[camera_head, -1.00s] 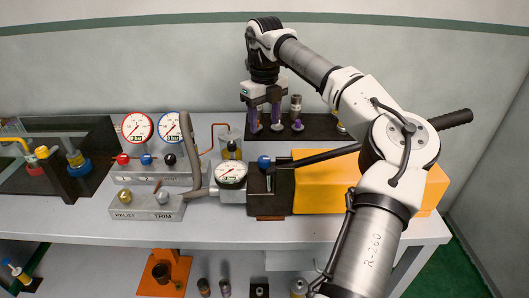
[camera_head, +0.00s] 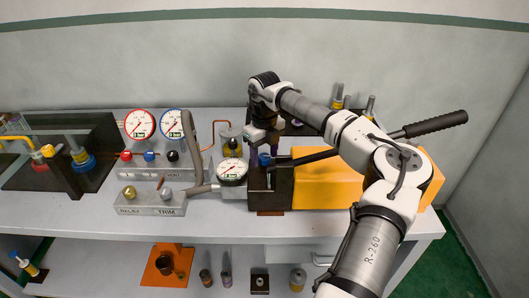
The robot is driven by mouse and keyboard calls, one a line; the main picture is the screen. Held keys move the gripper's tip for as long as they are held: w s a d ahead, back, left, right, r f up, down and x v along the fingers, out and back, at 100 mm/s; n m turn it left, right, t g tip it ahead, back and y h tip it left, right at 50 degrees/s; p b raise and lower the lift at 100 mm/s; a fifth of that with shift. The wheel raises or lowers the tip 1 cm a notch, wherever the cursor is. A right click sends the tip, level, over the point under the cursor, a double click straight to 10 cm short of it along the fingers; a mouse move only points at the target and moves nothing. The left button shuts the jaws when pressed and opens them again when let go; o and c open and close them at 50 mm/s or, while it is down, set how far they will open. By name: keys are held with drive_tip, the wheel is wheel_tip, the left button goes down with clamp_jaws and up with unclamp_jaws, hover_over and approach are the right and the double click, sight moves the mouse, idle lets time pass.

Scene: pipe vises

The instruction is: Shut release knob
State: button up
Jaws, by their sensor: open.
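The blue knob (camera_head: 264,160) on the black block of the yellow hand pump (camera_head: 325,190) appears to be the release knob; no label on it is readable. My gripper (camera_head: 263,153) points down right at this knob, with its jaws open. A purple finger shows close beside the knob. I cannot tell whether the fingers straddle or touch it. The gripper and wrist partly hide the top of the block.
The pump's long black handle (camera_head: 428,125) slants up to the right. A round gauge (camera_head: 232,172) and hose sit left of the block. A manifold (camera_head: 150,172) with red, blue and black knobs and two gauges stands further left. The front bench strip is clear.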

drive_tip(key=c, duration=1)
drive_tip(key=m+b, duration=0.3)
drive_tip(key=m, duration=0.1)
drive_tip(key=shift+f, duration=0.1)
drive_tip(key=m+b, duration=0.3)
drive_tip(key=m, duration=0.2)
drive_tip(key=m+b, duration=0.2)
drive_tip(key=m, duration=0.2)
drive_tip(key=shift+m+b, duration=0.3)
drive_tip(key=shift+m, duration=0.1)
drive_tip(key=shift+w+m+b, duration=0.1)
drive_tip(key=shift+m+b, duration=0.7)
drive_tip(key=shift+m, duration=1.3)
drive_tip(key=shift+r, duration=0.2)
